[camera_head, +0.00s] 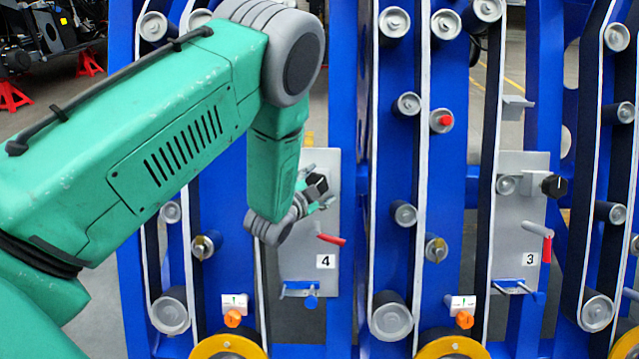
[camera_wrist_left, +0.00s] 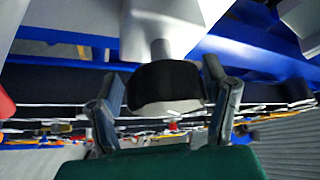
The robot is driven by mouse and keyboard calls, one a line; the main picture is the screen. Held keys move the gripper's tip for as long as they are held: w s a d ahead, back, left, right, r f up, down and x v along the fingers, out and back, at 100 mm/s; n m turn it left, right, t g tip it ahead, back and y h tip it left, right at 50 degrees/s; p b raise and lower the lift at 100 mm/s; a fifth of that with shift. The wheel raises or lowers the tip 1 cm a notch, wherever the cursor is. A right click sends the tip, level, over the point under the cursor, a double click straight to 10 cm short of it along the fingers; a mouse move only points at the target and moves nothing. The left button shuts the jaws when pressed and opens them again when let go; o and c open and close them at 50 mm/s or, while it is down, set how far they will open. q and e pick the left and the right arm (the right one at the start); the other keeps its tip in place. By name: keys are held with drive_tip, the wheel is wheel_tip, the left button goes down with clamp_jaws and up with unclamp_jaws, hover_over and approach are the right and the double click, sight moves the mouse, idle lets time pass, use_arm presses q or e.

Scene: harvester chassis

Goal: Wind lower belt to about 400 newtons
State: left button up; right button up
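A grey panel marked 4 (camera_head: 325,262) stands in the blue chassis, with a black knob (camera_head: 317,184) at its upper part. My left gripper (camera_head: 315,192) is at this knob, partly hidden behind my green arm. In the left wrist view the knob (camera_wrist_left: 166,84) sits between the two spread fingers, with a narrow gap at its left; contact at the right is unclear. Dark, white-edged belts (camera_head: 423,130) run over rollers. My right gripper is not in view.
A similar panel marked 3 (camera_head: 528,257) at the right has its own black knob (camera_head: 553,186) and red lever (camera_head: 546,248). White gauges with orange knobs (camera_head: 233,317) and yellow rings (camera_head: 227,346) sit low. Blue uprights and rollers flank panel 4 closely.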

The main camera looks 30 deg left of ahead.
use_arm(q)
drive_tip(key=shift+r, duration=0.1)
drive_tip(key=shift+s, duration=0.1)
drive_tip(key=a+v, duration=0.1)
drive_tip(key=v, duration=1)
drive_tip(key=shift+s+d, duration=0.35)
drive_tip(key=shift+d, duration=0.1)
drive_tip(key=s+d+f+n+g+p, duration=0.1)
drive_tip(key=s+d+f+n+g, duration=0.1)
drive_tip(key=s+f+g, duration=0.3)
drive_tip(key=s+d+f+n+g+h+p, duration=0.1)
drive_tip(key=s+f+g, duration=0.4)
drive_tip(key=s, duration=0.9)
drive_tip(key=s+d+f+n+g+p, duration=0.2)
drive_tip(key=s+d+f+n+g, duration=0.3)
drive_tip(key=s, duration=0.5)
drive_tip(key=shift+p, duration=0.35)
drive_tip(key=shift+d+f, duration=0.1)
